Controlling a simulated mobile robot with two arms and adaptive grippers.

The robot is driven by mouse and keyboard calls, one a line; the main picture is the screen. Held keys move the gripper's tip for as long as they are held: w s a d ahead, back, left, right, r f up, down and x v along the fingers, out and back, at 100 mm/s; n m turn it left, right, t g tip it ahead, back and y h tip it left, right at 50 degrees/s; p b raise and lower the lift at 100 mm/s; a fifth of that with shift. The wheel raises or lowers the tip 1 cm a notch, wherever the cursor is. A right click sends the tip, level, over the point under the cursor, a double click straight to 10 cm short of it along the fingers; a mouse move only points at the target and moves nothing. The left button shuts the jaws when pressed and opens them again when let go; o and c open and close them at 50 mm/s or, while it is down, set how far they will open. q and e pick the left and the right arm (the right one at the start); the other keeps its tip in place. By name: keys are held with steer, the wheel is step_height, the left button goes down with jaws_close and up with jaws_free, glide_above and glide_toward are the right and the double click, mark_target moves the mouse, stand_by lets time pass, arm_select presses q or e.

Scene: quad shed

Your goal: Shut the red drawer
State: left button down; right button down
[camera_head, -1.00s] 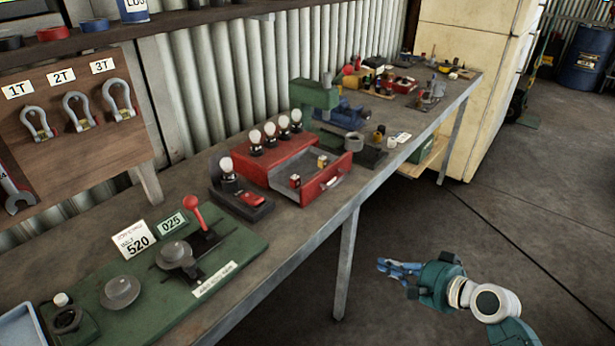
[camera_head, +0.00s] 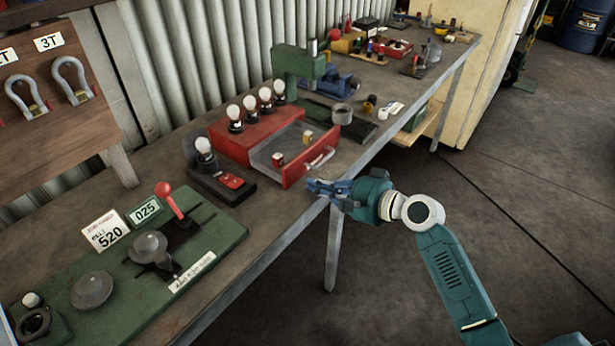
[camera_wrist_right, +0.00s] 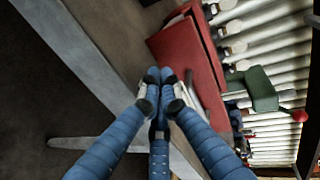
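The red drawer (camera_head: 297,175) is pulled out toward the bench's front edge from its red cabinet (camera_head: 238,137). Its grey inside shows, with two small items in it. A pale handle (camera_head: 322,157) is on its front. My right gripper (camera_head: 311,187) is at the bench edge, just in front of the drawer's near corner. I cannot tell whether it touches. In the right wrist view, its blue fingers (camera_wrist_right: 159,76) come together at the tips with nothing seen between them, and a red surface of the drawer unit (camera_wrist_right: 185,55) lies beyond. My left gripper is out of view.
Several bulbs (camera_head: 265,94) stand on the cabinet. A dark stand with a bulb (camera_head: 222,183) is left of the drawer. A green board (camera_head: 215,235) lies nearer, and a green press (camera_head: 298,68) stands behind. The floor right of the bench (camera_head: 205,312) is open.

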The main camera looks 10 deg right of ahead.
mark_target(272, 166)
steer(key=shift+w+a+r, duration=0.25)
steer(key=shift+w+a, duration=0.25)
steer(key=shift+w, duration=0.1)
steer(key=shift+w+a+f, duration=0.1)
steer(key=shift+w+a, duration=0.3)
steer(key=shift+w, duration=0.1)
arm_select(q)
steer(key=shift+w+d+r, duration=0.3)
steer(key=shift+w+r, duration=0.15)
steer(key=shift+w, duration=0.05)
arm_select(e)
steer(key=shift+w+f, duration=0.1)
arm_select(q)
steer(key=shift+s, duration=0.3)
arm_select(e)
steer(key=shift+a, duration=0.1)
